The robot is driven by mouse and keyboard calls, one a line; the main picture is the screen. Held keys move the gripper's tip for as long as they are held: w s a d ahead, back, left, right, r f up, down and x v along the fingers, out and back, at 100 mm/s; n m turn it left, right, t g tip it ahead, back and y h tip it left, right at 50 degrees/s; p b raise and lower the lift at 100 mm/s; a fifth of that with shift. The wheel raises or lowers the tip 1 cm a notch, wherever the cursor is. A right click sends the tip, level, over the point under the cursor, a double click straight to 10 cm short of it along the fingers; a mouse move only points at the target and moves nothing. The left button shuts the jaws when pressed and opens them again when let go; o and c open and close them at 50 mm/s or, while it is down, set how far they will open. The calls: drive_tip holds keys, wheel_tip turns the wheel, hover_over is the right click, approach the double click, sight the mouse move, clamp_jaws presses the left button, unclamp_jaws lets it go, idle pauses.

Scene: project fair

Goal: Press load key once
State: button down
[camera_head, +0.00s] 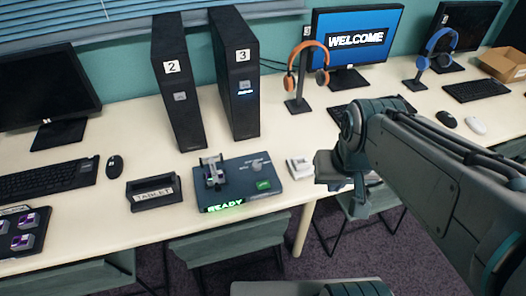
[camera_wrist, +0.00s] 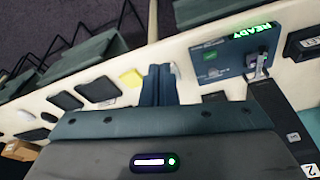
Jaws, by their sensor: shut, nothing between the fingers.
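A blue-grey device (camera_head: 240,187) lies on the white table with a green lit READY sign (camera_head: 223,208) on its front edge. On its top are a metal lever part (camera_head: 212,172), a round knob and a green key (camera_head: 263,184); lettering there is too small to read. The device also shows at upper right in the wrist view (camera_wrist: 235,62), with the green key (camera_wrist: 210,57). My gripper (camera_head: 326,184) is to the right of the device, apart from it. Its fingers (camera_wrist: 158,75) are together and empty in the wrist view.
A small white device (camera_head: 299,167) stands between the blue-grey device and my gripper. A dark TABLET holder (camera_head: 154,193) is at left. Black towers 2 (camera_head: 180,95) and 3 (camera_head: 236,85) stand behind, with an orange headset (camera_head: 309,62) on a stand. Chairs are below the front edge.

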idle(0.4)
drive_tip(key=w+a+f+n+h+p, duration=0.2)
drive_tip(key=w+f+n+h, duration=0.3)
drive_tip(key=w+n, duration=0.45)
drive_tip(key=w+a+f+n+t, duration=0.2)
drive_tip(key=w+a+f+n, duration=0.1)
drive_tip(key=a+n, duration=0.2)
drive_tip(key=w+a+f+n+t, duration=0.2)
drive_tip(key=w+a+f+n, duration=0.2)
drive_tip(key=a, duration=0.4)
drive_tip(key=shift+w+f+n+h, duration=0.3)
drive_tip(key=shift+n, duration=0.25)
drive_tip(key=b, duration=0.5)
hover_over(261, 186)
wheel_tip(261, 186, down, 8)
drive_tip(key=shift+r, duration=0.2)
drive_tip(key=shift+f+b, duration=0.5)
drive_tip(key=shift+f, duration=0.1)
drive_tip(key=shift+f, duration=0.1)
idle(0.3)
